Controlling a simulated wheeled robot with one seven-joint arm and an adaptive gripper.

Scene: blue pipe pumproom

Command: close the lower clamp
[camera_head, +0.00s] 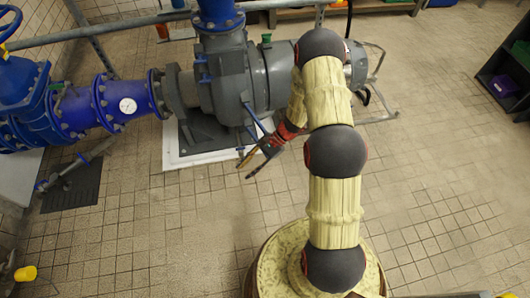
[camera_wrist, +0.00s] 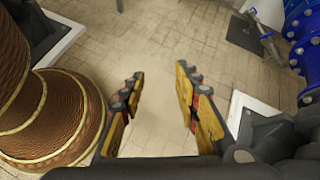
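My gripper (camera_head: 243,168) is in front of the grey pump (camera_head: 228,85), above the tiled floor. Its two fingers are spread and nothing is between them; the wrist view shows the open gap (camera_wrist: 160,80) with only floor behind it. Thin blue levers (camera_head: 257,121) stick out low on the pump, close to the gripper and apparently apart from it. Smaller blue parts (camera_head: 203,68) sit higher on the pump's left side. I cannot tell which of these is the lower clamp, or whether it is open. No clamp is clear in the wrist view.
A blue flanged pipe (camera_head: 105,103) with a white gauge (camera_head: 127,105) joins the pump from the left; blue pipework (camera_wrist: 304,38) shows at the wrist view's right. The pump stands on a white plinth (camera_head: 175,157). A dark shelf (camera_head: 508,75) is at the right. Floor is free between.

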